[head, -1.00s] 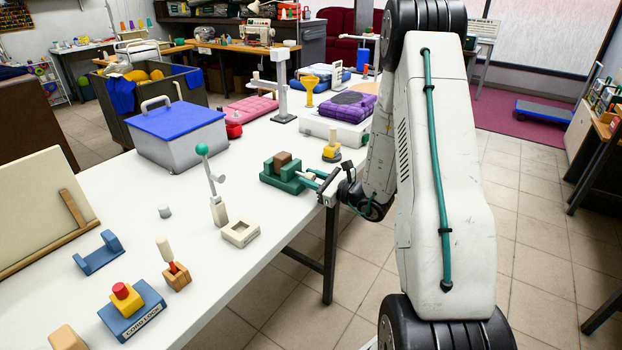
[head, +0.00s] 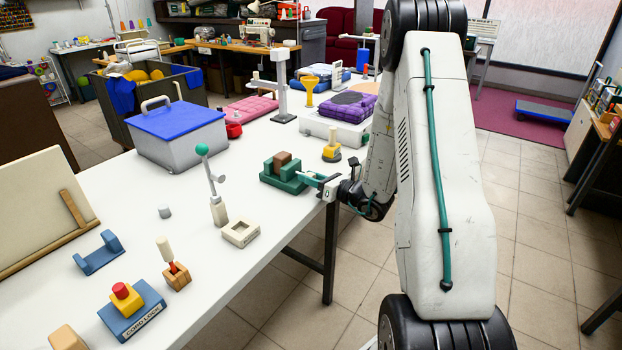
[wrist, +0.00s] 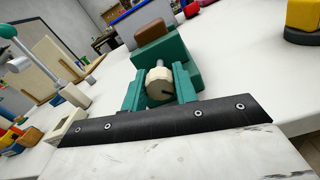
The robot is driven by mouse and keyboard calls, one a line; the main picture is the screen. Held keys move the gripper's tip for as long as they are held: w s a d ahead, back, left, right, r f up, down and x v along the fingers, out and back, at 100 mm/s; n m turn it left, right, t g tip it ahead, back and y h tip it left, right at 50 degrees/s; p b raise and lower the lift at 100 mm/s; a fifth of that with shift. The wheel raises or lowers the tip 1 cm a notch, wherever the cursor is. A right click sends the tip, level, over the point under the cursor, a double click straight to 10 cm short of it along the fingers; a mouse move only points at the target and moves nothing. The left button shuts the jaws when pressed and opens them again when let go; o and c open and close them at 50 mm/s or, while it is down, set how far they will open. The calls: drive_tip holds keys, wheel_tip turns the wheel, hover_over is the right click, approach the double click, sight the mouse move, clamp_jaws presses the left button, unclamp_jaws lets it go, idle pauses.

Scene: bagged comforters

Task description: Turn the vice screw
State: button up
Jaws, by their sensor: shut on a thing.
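The vice (head: 284,178) is a green stepped body near the right edge of the white table, with a brown block (head: 282,159) in its jaws. In the wrist view the vice (wrist: 180,50) stands straight ahead and looks tilted. Its screw ends in a round cream knob (wrist: 159,88) with a dark mark on its face. My gripper (head: 308,178) reaches the vice from the right. In the wrist view its two green fingers (wrist: 159,92) lie on either side of the knob and are shut on it. The screw is mostly hidden in the head view.
A cream square tray (head: 241,233) and a lever with a green ball (head: 215,185) stand left of the vice. A yellow-topped piece (head: 332,148) stands behind it. A blue-lidded box (head: 178,130) is farther back. The table around the vice is clear.

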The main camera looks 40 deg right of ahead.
drive_tip(key=shift+m, duration=0.5)
drive_tip(key=o, duration=1)
drive_tip(key=shift+d, duration=0.1)
drive_tip(key=shift+c, duration=0.2)
drive_tip(key=shift+s, duration=0.1)
drive_tip(key=v, duration=0.7)
drive_tip(key=shift+s, duration=0.3)
drive_tip(key=shift+d, duration=0.1)
